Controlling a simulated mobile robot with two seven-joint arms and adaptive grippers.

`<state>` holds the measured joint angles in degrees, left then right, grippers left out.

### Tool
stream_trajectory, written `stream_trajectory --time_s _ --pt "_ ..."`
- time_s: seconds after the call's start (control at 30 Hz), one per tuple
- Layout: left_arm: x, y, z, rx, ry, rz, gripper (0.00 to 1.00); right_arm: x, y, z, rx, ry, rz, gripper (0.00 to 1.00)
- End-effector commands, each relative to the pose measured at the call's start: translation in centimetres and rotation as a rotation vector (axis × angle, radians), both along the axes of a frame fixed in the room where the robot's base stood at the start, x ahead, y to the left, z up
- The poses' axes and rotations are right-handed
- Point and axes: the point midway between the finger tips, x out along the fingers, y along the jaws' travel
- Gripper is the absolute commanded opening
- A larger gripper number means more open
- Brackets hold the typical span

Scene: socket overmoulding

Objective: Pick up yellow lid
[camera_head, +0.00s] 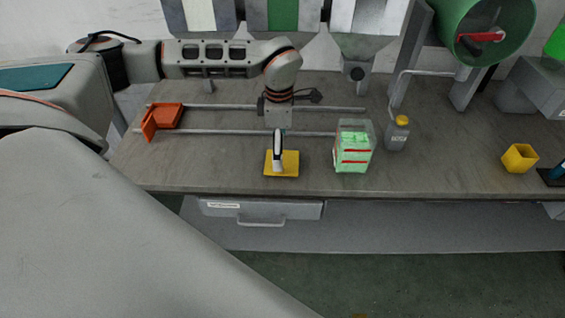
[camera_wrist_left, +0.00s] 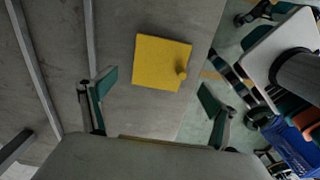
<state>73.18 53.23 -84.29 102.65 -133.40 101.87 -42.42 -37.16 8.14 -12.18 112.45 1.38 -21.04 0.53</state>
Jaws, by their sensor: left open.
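The yellow lid (camera_head: 290,161) is a flat square plate lying on the grey workbench. In the left wrist view the lid (camera_wrist_left: 158,62) shows a small round knob near its right edge. My left gripper (camera_head: 279,168) is over the lid in the head view and hides part of it. In the left wrist view my left gripper (camera_wrist_left: 152,90) is open, with its green-padded fingers wide apart and the lid beyond them, between their lines. Nothing is between the fingers. I cannot tell the exact height above the lid. My right gripper is not in view.
A clear container (camera_head: 355,148) with green contents stands right of the lid, beside a grey bottle (camera_head: 397,133) with a yellow cap. Two rails and an orange tray (camera_head: 163,118) lie to the left. A yellow open box (camera_head: 519,158) is far right. The bench's front edge is close to the lid.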

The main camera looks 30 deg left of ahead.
Motion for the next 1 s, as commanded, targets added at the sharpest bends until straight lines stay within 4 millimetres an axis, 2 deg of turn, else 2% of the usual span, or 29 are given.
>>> stream_trajectory --time_s 0.23,0.37,0.57,0.67,0.8,0.83,0.9,1.0 --pt "0.4 -0.4 -3.5 -0.001 0.003 -0.001 0.88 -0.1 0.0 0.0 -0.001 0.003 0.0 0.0" --pt "0.4 -0.4 -4.2 -0.001 0.002 0.0 0.88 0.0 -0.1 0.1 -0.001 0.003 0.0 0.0" --pt "0.4 -0.4 -4.3 -0.001 0.0 -0.001 0.88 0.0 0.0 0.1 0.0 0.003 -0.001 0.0" --pt "0.4 -0.4 -4.3 -0.001 0.0 -0.001 0.67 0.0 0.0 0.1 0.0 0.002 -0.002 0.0" --pt "0.4 -0.4 -4.3 0.0 0.001 -0.001 0.3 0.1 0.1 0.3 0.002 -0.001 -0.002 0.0" --pt "0.4 -0.4 -4.3 -0.001 0.002 -0.001 0.24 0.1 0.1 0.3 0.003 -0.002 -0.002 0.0" --pt "0.4 -0.4 -4.4 0.0 0.002 0.0 0.15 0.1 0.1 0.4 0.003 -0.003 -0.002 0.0" --pt "0.3 -0.3 -4.5 0.001 0.004 0.0 0.1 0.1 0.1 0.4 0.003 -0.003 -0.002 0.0"
